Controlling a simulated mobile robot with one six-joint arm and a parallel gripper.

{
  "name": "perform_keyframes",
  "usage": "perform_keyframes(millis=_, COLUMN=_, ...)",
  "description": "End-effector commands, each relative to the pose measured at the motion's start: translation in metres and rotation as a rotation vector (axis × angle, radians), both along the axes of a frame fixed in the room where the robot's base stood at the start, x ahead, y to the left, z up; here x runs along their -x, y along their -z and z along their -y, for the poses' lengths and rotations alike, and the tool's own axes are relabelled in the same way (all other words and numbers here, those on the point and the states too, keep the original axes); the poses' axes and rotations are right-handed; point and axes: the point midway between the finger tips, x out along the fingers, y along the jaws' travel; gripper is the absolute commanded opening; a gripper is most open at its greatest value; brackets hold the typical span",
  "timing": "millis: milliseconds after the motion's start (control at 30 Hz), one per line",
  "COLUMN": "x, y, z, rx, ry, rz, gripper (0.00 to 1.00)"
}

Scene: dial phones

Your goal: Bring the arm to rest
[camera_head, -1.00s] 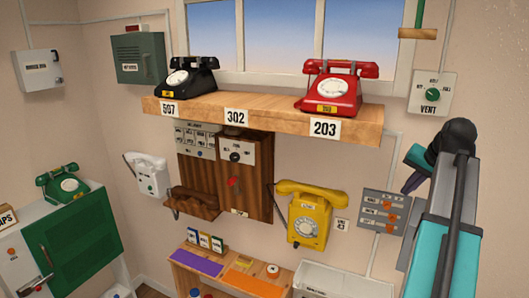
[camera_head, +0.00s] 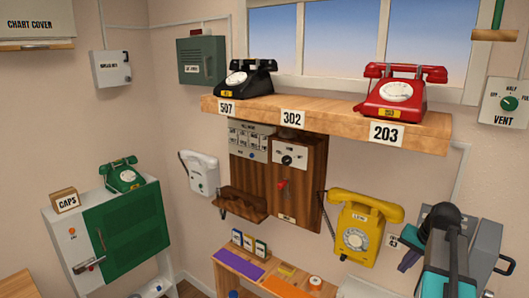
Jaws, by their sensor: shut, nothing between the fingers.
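My arm enters at the lower right, with a teal link and a dark joint. My gripper (camera_head: 409,261) shows as a small dark purple piece at the arm's far end, beside the yellow wall phone (camera_head: 358,241) and apart from it in the picture. The gripper is small and partly hidden by the arm; it is shut and nothing shows in it. The arm covers part of the grey switch panel (camera_head: 487,249) on the wall.
A wooden shelf (camera_head: 330,119) carries a black phone (camera_head: 245,80) and a red phone (camera_head: 396,95). A green phone (camera_head: 122,175) stands on the cabinet (camera_head: 127,236) at left. A low wooden bench (camera_head: 224,267) is below. Open air lies between cabinet and arm.

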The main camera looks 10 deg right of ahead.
Motion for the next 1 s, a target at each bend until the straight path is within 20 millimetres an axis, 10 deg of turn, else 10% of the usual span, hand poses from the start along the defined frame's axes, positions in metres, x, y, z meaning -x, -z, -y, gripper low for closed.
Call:
perform_keyframes(millis=467, x=-0.002, y=0.158, z=-0.098, rx=-0.039, ry=-0.155, rz=-0.146, gripper=0.00)
perform_keyframes(millis=1000, x=0.043, y=0.312, z=-0.207, rx=-0.056, ry=-0.340, rz=-0.315, gripper=0.00)
